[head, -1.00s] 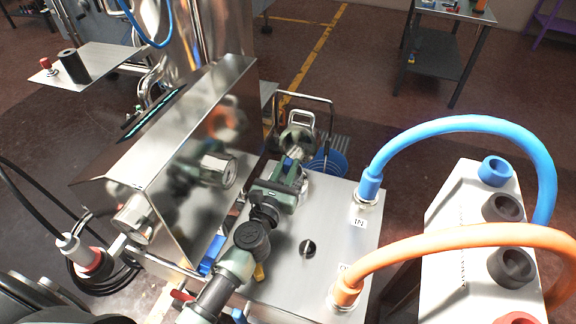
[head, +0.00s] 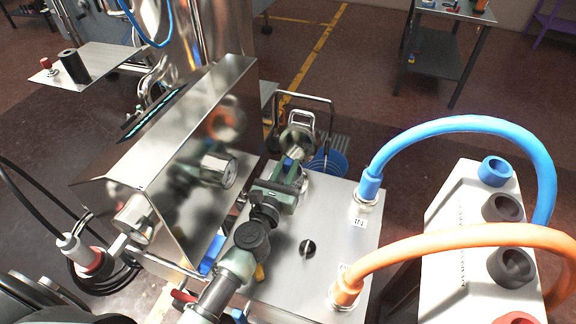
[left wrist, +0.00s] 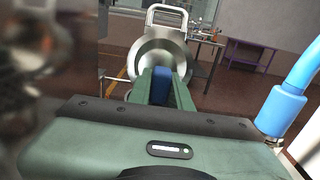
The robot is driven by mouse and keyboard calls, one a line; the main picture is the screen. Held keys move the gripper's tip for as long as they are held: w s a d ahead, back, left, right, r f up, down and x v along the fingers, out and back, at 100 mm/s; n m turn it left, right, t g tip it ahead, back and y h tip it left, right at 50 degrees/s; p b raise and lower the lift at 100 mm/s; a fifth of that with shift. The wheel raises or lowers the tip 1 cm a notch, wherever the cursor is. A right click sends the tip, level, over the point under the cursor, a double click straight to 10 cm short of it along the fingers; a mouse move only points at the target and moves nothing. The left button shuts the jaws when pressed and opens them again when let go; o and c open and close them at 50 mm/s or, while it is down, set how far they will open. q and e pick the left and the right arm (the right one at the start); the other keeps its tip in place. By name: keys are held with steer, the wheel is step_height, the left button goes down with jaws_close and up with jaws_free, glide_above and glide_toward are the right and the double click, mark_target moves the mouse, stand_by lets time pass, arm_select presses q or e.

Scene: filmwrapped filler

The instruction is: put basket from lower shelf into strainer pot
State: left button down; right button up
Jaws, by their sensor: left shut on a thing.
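My left gripper (head: 294,163) reaches away from the bottom centre, over the far edge of a steel-topped box. It is shut on a shiny round metal piece with a loop handle, which looks like the basket (head: 298,138). In the left wrist view the basket (left wrist: 148,47) stands just beyond the green fingers (left wrist: 160,85), its handle up. The fingers hide part of it. I cannot make out the strainer pot for certain. My right gripper is not in view.
The steel box top (head: 330,215) carries a blue hose (head: 470,125) and an orange hose (head: 450,238) on the right.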

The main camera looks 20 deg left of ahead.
arm_select(q)
steer(key=shift+f+b, duration=1.4)
steer(key=shift+f, duration=0.1)
